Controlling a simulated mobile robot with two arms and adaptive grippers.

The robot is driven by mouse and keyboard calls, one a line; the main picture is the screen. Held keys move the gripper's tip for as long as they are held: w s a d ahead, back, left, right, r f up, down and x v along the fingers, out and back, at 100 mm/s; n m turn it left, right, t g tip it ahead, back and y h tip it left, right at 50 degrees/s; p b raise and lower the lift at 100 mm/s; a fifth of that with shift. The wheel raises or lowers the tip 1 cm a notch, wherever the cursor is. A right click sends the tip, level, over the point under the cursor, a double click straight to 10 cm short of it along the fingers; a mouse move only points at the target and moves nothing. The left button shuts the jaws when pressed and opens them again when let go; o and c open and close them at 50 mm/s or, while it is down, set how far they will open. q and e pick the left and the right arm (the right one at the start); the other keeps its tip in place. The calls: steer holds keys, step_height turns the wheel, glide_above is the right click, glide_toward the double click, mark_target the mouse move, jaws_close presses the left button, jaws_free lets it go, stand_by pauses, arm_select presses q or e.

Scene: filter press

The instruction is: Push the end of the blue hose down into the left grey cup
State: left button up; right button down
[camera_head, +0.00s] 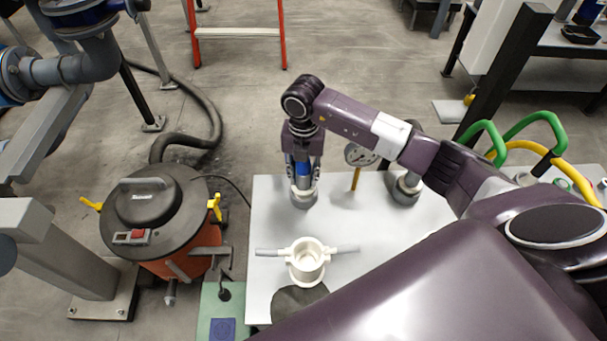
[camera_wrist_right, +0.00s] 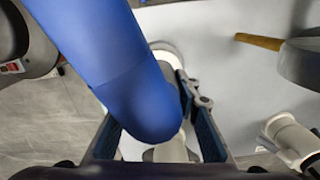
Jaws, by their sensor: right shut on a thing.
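My right gripper (camera_head: 303,165) points down over the left side of the white table and is shut on the blue hose (camera_head: 303,171). The left grey cup (camera_head: 302,198) stands directly under it, and the hose end is at or just above the cup's mouth. I cannot tell whether it is inside. In the right wrist view the blue hose (camera_wrist_right: 115,60) fills the space between the fingers (camera_wrist_right: 160,135) and hides most of the cup. My left gripper is not in view.
A white two-handled pot (camera_head: 307,262) stands in front on the table (camera_head: 268,220). An orange vacuum drum (camera_head: 160,215) is on the floor at left. Green and yellow hoses (camera_head: 540,125) lie at right.

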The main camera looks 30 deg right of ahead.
steer(key=c, duration=1.4)
jaws_free()
step_height(320, 180, up, 12)
steer(key=shift+f, duration=0.1)
steer(key=shift+s, duration=0.1)
